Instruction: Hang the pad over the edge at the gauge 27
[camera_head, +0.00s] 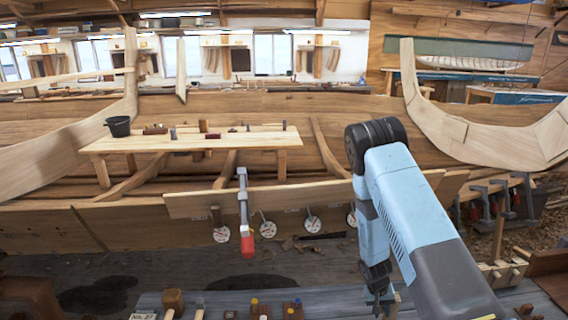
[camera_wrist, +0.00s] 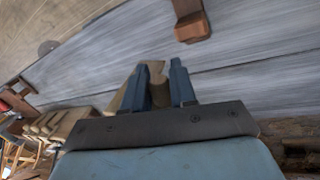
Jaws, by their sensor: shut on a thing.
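My gripper (camera_head: 380,298) is low over the front bench, right of centre. In the wrist view its two blue fingers (camera_wrist: 160,75) are shut on a tan wooden-looking piece (camera_wrist: 156,70), which I take to be the pad; the fingers partly hide it. My gripper is apart from the plank.
A clamp (camera_head: 245,205) with a red handle grips the plank edge between the left gauges. The grey front bench (camera_head: 345,300) carries blocks and tools. A wooden table (camera_head: 200,140) with a black bucket (camera_head: 118,126) stands behind the plank. More clamps (camera_head: 500,195) are at right.

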